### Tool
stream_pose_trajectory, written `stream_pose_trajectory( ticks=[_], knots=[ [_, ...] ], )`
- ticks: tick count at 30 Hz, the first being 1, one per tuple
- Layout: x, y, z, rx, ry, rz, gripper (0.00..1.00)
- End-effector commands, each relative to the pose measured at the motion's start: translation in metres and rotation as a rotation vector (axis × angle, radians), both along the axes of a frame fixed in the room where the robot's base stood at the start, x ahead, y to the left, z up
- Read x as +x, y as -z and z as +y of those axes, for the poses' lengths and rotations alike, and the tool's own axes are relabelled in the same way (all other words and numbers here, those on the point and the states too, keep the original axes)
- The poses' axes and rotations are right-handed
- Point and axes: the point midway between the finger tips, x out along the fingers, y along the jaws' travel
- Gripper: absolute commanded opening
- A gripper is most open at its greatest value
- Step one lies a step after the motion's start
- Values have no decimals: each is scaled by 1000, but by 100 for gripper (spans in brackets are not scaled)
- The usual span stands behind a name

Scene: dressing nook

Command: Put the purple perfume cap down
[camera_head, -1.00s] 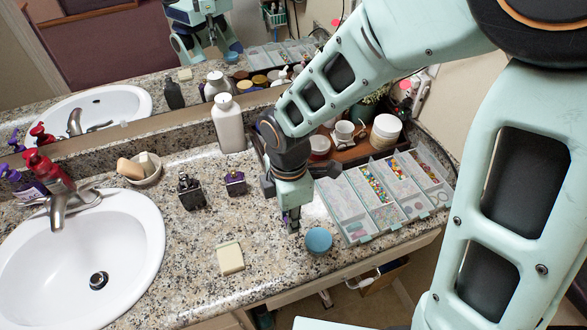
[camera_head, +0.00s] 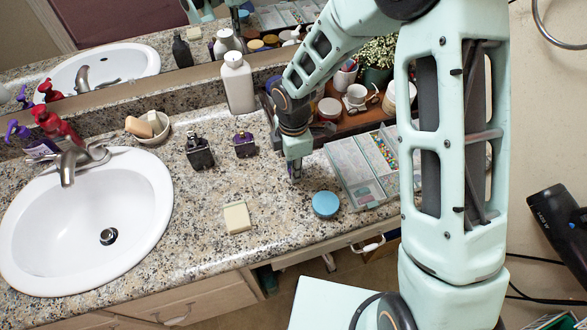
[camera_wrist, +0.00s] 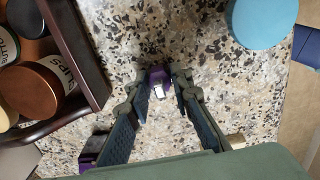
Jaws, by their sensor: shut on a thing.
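The purple perfume cap (camera_wrist: 157,77) is between my fingertips in the wrist view, with a small pale patch on it. My gripper (camera_wrist: 160,88) is shut on it, low over the granite counter; I cannot tell whether the cap touches the counter. In the head view my gripper (camera_head: 295,174) points down, left of the blue round container (camera_head: 326,204), and the cap is mostly hidden by the fingers. A small purple perfume bottle (camera_head: 244,146) stands to the left of my gripper, and a dark bottle (camera_head: 199,152) is farther left.
The clear organiser box (camera_head: 352,178) with beads is right of my gripper. The brown tray (camera_head: 345,133) with cups and jars is behind. A white bottle (camera_head: 238,84) stands by the mirror. A soap bar (camera_head: 237,217) and the sink (camera_head: 90,220) are left. Bare granite lies between.

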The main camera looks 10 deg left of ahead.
Motion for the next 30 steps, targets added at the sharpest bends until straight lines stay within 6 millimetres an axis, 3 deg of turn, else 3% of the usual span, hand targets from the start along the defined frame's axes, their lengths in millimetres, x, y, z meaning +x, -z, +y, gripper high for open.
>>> stream_pose_trajectory(
  ticks=[12,13,17,26,30],
  knots=[
    [0,9,0,1,1,-1,8],
    [0,7,0,1,1,-1,23],
    [0,7,0,1,1,-1,37],
    [0,5,0,1,1,-1,37],
    [1,-7,0,3,1,-4,37]
  ],
)
